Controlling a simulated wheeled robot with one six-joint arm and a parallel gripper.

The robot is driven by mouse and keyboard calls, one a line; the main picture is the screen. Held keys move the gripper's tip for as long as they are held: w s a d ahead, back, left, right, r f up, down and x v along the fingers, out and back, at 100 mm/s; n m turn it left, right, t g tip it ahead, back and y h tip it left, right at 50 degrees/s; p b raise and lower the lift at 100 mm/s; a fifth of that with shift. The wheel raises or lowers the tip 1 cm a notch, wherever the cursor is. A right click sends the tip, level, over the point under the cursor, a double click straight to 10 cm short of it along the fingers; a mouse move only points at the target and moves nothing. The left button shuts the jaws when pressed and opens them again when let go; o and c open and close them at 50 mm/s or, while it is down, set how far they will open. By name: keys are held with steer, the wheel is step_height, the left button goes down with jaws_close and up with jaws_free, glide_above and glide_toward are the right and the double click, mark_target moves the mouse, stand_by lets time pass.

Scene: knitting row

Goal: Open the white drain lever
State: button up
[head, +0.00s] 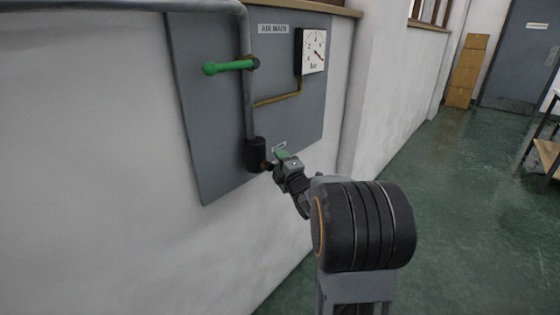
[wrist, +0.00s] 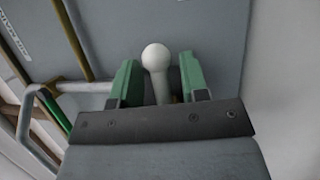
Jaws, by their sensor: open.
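The white drain lever (wrist: 157,58) shows in the wrist view as a white stem with a round ball end. It stands between the two green fingers of my gripper (wrist: 158,76), which are open with a gap visible on each side of the ball. Its base is hidden behind the gripper body. In the head view my gripper (head: 281,156) is at the lower right part of the grey panel (head: 215,130), just right of a black cylinder (head: 255,154) at the foot of the pipe. The white lever cannot be made out in the head view.
A green lever (head: 228,67) sticks out left from the grey pipe (head: 248,105) higher up. A pressure gauge (head: 312,50) hangs at the panel's upper right, with a brass pipe (head: 278,100) below it. Open green floor (head: 440,190) lies to the right.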

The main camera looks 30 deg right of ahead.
steer(key=shift+w, duration=0.2)
steer(key=shift+c, duration=0.4)
jaws_close()
